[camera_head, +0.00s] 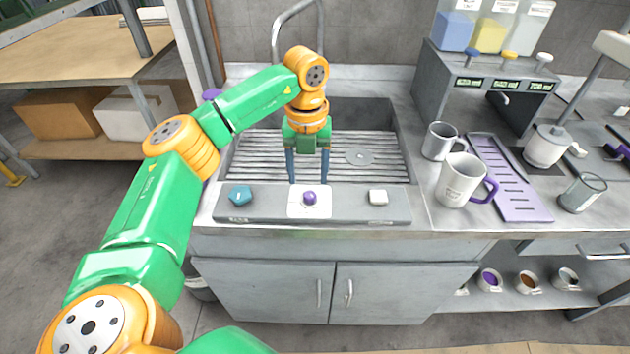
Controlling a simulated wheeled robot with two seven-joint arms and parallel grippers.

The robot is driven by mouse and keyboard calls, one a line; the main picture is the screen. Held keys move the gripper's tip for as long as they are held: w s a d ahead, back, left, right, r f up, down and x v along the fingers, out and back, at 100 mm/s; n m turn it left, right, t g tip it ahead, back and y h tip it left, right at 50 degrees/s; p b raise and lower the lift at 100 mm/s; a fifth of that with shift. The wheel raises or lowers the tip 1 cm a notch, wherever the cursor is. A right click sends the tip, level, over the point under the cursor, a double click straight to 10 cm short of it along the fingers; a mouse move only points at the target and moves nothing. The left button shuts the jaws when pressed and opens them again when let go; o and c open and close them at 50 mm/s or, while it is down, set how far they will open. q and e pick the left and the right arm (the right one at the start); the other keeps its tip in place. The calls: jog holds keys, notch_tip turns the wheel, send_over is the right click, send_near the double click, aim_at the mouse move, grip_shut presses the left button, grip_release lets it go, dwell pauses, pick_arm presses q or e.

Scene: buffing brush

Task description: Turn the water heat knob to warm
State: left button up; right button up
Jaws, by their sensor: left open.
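A grey control panel (345,203) runs along the front edge of the sink. On it sit a teal five-sided knob (240,196) at the left, a round purple knob (310,198) on a white plate in the middle, and a white squarish knob (378,197) at the right. I cannot read any labels for heat. My left gripper (308,180) points down over the sink's front part, just behind the purple knob. Its two blue fingers are spread apart with nothing between them. My right gripper is not in view.
The sink (375,140) has a ribbed floor, a drain and a tall faucet (277,35) behind. To the right stand two mugs (461,180), a purple drip tray (510,180), a glass (583,192) and a dispenser (460,85). A shelf with boxes is at the left.

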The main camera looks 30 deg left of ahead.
aim_at(310, 194)
pick_arm(q)
jog(key=f, duration=0.3)
jog(key=f+p, duration=0.1)
jog(key=shift+d+f, duration=0.2)
jog(key=shift+d, duration=0.1)
jog(key=shift+a+f, duration=0.2)
jog(key=shift+f, duration=0.15)
jog(key=shift+d, duration=0.1)
grip_shut()
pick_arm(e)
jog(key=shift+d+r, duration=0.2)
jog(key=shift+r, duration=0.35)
pick_arm(q)
jog(key=shift+m, duration=0.3)
jog(key=m, duration=0.4)
jog(key=shift+m, duration=0.3)
jog(key=m, duration=0.6)
jog(key=shift+r+b, duration=0.1)
jog(key=shift+b, duration=0.25)
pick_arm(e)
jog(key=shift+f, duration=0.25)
pick_arm(q)
jog(key=shift+m, duration=0.4)
